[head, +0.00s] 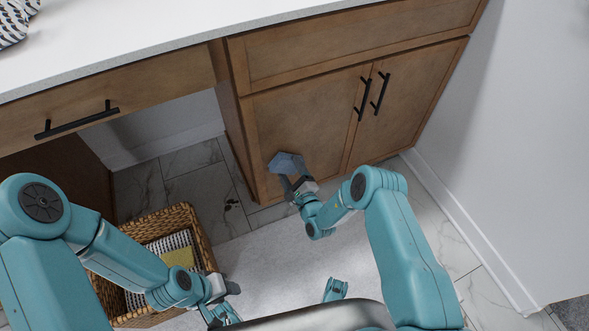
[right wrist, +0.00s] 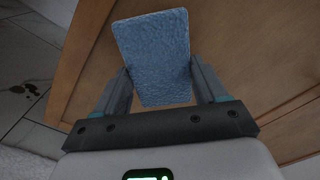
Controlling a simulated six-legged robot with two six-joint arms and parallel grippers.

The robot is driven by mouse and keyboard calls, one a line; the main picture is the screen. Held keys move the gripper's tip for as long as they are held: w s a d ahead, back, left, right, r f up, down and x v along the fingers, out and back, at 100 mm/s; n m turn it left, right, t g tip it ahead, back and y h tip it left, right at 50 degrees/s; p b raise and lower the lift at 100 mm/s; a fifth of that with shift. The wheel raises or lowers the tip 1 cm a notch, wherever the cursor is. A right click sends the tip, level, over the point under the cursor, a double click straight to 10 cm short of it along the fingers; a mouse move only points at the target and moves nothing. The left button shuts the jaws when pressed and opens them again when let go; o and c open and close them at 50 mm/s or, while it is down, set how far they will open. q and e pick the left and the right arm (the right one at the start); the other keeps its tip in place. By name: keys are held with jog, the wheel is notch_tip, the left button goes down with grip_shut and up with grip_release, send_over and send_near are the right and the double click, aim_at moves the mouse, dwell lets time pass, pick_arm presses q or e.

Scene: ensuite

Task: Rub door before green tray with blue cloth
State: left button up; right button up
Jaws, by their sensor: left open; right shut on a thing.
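My right gripper (head: 290,178) is shut on a blue cloth (head: 284,162), a flat rough-textured block in the right wrist view (right wrist: 155,55). The cloth is at the lower left part of the left wooden cabinet door (head: 305,125). I cannot tell whether it touches the wood. The door is shut and has a black upright handle; its wood also shows behind the cloth in the right wrist view (right wrist: 235,45). My left gripper (head: 232,288) is open and empty, low beside the wicker basket. I see no green tray.
The wicker basket (head: 205,240) on the floor holds folded towels, one yellow-green. Dark spots (head: 232,204) mark the tile left of the cabinet. A second door (head: 410,95) adjoins on the right, then a white wall (head: 520,150). A white countertop (head: 140,35) overhangs.

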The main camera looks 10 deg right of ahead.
jog(key=s+d+p, duration=0.1)
jog(key=s+p, duration=0.2)
jog(key=s, duration=0.3)
dwell(0.3)
jog(key=shift+d+p, duration=0.1)
jog(key=shift+p, duration=0.2)
jog(key=shift+s+d+p, duration=0.15)
jog(key=shift+s+p, duration=0.2)
jog(key=shift+s, duration=0.4)
jog(key=shift+s+d+p, duration=0.15)
jog(key=shift+s+p, duration=0.2)
jog(key=shift+s, duration=0.35)
